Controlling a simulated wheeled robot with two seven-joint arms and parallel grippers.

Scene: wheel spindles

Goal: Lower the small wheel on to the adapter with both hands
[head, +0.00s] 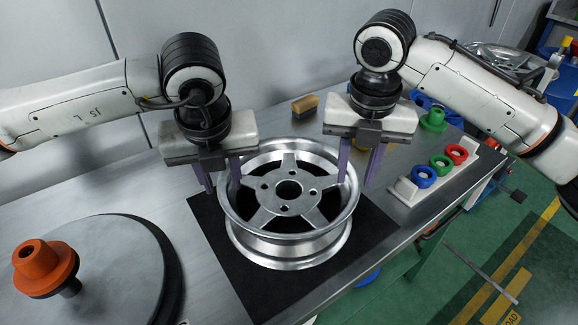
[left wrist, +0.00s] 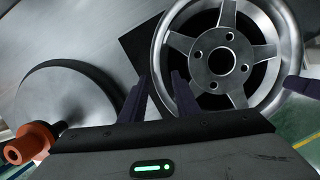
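The small wheel (head: 290,250), a silver five-spoke rim, lies flat on a black mat (head: 225,245), hub face up. It also shows in the left wrist view (left wrist: 225,62). An orange stepped piece (head: 46,266) on a dark shaft, which looks like the adapter, stands at the far left; it also shows in the left wrist view (left wrist: 28,143). My left gripper (head: 221,178) is at the wheel's left edge, its fingers apart on either side of the rim. My right gripper (head: 358,170) is likewise open at the right edge. Finger contact with the rim cannot be told.
A large dark-edged round disc (head: 100,275) lies at the left, beside the orange piece. A rack (head: 408,190) with blue, green and red rings stands at the right. A green piece (head: 434,119) and a brush (head: 305,105) are behind. The table's right edge is close to the mat.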

